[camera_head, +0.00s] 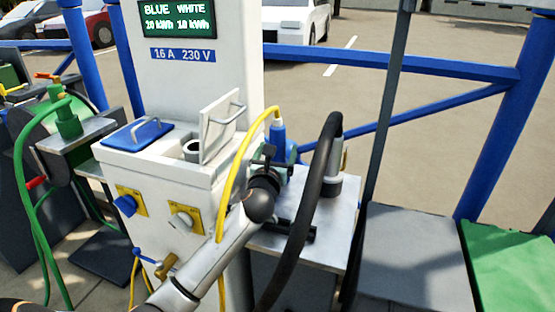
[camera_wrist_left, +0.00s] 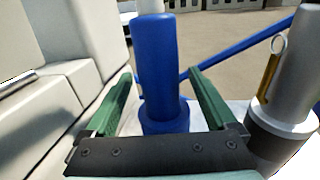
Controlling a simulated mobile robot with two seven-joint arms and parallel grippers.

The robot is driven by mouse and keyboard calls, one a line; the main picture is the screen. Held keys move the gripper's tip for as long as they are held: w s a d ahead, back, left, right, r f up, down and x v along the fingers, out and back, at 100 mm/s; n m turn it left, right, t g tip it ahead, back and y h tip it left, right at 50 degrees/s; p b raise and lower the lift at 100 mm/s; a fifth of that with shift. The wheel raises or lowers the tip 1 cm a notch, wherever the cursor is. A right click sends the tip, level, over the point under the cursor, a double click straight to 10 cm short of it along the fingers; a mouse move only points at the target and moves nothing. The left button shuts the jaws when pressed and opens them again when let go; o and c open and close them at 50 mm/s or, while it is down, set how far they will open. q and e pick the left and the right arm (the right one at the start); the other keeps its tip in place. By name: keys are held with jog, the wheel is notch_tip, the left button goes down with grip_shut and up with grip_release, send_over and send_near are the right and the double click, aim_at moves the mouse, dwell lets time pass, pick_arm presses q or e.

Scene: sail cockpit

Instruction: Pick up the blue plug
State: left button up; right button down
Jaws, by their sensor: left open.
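The blue plug (camera_head: 278,138) stands upright at the back left of a metal-topped stand (camera_head: 335,225), with a yellow cable (camera_head: 236,165) rising from its top and arching left. In the left wrist view, the plug (camera_wrist_left: 155,65) is a thick blue cylinder with a wider collar low down. My left gripper (camera_head: 280,154) is at the plug, its arm partly hiding the plug's lower part. In the left wrist view, the open green fingers of my left gripper (camera_wrist_left: 159,72) lie on either side of the plug, with visible gaps. My right gripper is out of view.
A grey plug (camera_head: 331,165) with a thick black cable (camera_head: 308,210) stands close to the right. The white charging pedestal (camera_head: 160,180) is close on the left, with an open lid (camera_head: 221,128). Blue railings (camera_head: 400,62) run behind.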

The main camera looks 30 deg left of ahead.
pick_arm(q)
grip_shut()
dwell(0.8)
